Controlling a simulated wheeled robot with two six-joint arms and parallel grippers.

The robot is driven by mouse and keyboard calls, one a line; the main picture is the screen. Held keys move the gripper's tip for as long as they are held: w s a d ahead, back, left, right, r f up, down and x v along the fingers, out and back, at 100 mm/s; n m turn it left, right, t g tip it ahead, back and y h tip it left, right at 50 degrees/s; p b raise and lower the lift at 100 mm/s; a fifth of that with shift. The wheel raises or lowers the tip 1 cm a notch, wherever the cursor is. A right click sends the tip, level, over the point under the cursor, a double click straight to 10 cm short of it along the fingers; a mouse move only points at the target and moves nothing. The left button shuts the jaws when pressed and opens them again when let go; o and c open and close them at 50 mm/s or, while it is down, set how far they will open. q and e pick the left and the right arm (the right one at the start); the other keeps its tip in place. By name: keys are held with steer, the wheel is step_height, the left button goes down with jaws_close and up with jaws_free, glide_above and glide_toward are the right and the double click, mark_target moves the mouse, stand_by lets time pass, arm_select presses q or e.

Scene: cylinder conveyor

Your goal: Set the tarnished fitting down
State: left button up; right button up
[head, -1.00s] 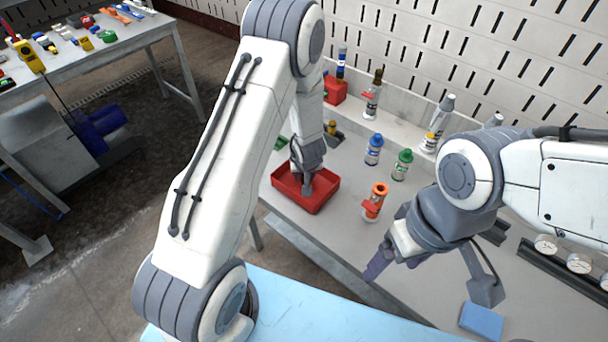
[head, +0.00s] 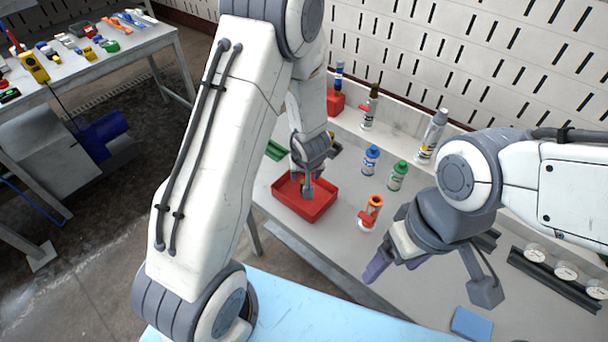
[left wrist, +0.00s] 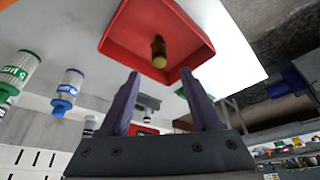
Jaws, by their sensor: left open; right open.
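The tarnished fitting (left wrist: 159,52), a small dark brass piece with a yellowish end, is in the red tray (left wrist: 190,22) in the left wrist view. It is apart from both fingers. My left gripper (left wrist: 163,103) is open and empty, its fingertips near the tray's rim. In the head view, my left gripper (head: 307,188) is over the red tray (head: 318,212), and its fingers partly hide the tray's inside. My right gripper (head: 430,282) is open and empty above the bench, to the right of the tray.
An orange-capped bottle (head: 370,212), a blue-capped bottle (head: 370,160) and a green-capped bottle (head: 397,176) stand right of the tray. Dial gauges (head: 566,270) and a blue block (head: 472,323) are at the right. A slotted wall (head: 480,60) closes the back.

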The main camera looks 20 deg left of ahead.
arm_select(q)
steer(key=s+d+r+m+g+h, duration=0.1)
steer(key=s+d+r+m+h, duration=0.25)
steer(key=d+r, duration=0.35)
steer(key=s+d+r+m+h, duration=0.25)
steer(key=s+d+r, duration=0.3)
steer(key=d, duration=0.35)
steer(key=s+a+r+m+g+y, duration=0.1)
steer(key=s+r+m, duration=0.2)
steer(key=s, duration=0.6)
steer(key=s+a+r+m+g+y, duration=0.1)
steer(key=s+r+m+g+y, duration=0.1)
steer(key=s, duration=0.7)
step_height(320, 180, up, 3)
steer(key=shift+a+f+m, duration=0.15)
steer(key=shift+m, duration=0.65)
steer(key=shift+w, duration=0.1)
